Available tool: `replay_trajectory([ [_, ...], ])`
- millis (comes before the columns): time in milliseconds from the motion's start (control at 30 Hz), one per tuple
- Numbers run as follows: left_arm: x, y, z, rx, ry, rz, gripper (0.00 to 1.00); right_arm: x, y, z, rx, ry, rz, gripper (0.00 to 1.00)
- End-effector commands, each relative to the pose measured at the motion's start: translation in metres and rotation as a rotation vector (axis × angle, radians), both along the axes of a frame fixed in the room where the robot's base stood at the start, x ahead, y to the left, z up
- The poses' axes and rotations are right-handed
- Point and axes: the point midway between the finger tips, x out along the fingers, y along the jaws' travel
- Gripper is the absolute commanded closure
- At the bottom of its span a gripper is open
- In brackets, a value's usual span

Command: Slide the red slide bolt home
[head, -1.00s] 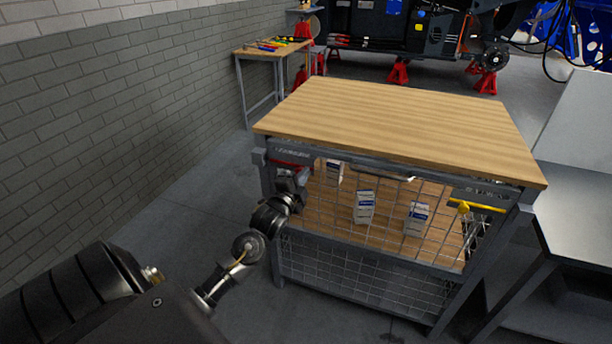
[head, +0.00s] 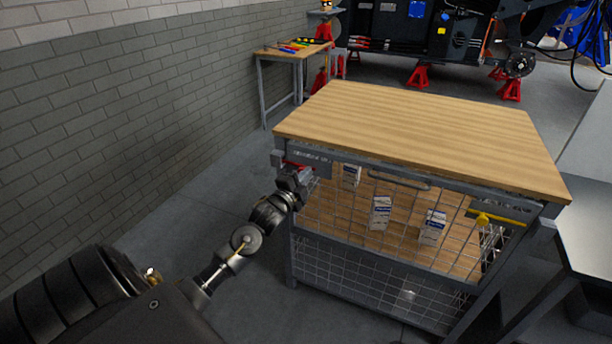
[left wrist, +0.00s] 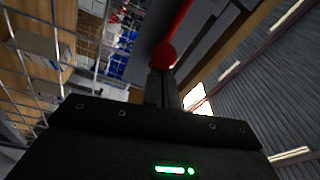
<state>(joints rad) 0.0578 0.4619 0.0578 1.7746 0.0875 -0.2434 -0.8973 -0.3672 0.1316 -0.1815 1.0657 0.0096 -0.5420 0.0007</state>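The red slide bolt (head: 292,165) sits on a grey plate at the upper left corner of the mesh front of the workbench cage. Most of it is hidden behind my left gripper (head: 296,178) in the head view. In the left wrist view the red bar (left wrist: 178,25) ends in a round red knob (left wrist: 163,55). My left gripper's dark fingers (left wrist: 163,85) are close together with their tips at the knob. I cannot tell whether they grip or only touch it. My right gripper is not in view.
The cage has a wooden top (head: 420,130) and a mesh front (head: 370,285). Several white-and-blue boxes (head: 380,212) stand inside. A yellow bolt (head: 484,218) is at the mesh's right end. Open floor lies left of the cage, before a brick wall (head: 120,120).

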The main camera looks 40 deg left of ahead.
Motion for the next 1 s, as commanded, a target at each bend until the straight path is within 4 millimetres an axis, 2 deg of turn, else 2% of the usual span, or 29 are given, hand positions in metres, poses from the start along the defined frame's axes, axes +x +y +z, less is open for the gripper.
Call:
replay_trajectory([
  [67, -0.001, 0.005, 0.0, 0.0, 0.0, 0.01, 1.0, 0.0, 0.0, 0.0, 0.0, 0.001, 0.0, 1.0],
  [233, 0.0, 0.001, 0.002, -0.001, 0.002, 0.011, 1.0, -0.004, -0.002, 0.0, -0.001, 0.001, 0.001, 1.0],
  [367, 0.003, -0.009, 0.007, -0.001, 0.0, 0.01, 1.0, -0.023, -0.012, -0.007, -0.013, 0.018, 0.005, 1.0],
  [533, 0.009, -0.03, 0.015, -0.002, 0.0, 0.01, 1.0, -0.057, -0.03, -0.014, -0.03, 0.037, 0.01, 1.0],
  [600, -0.011, -0.033, 0.006, 0.003, 0.004, 0.01, 1.0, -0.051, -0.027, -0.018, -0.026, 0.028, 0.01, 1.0],
  [800, -0.052, -0.042, 0.003, 0.002, 0.003, 0.005, 1.0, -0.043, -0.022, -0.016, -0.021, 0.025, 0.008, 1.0],
  [1000, -0.079, -0.046, 0.002, 0.0, 0.001, 0.006, 1.0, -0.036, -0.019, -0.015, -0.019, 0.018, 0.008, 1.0],
])
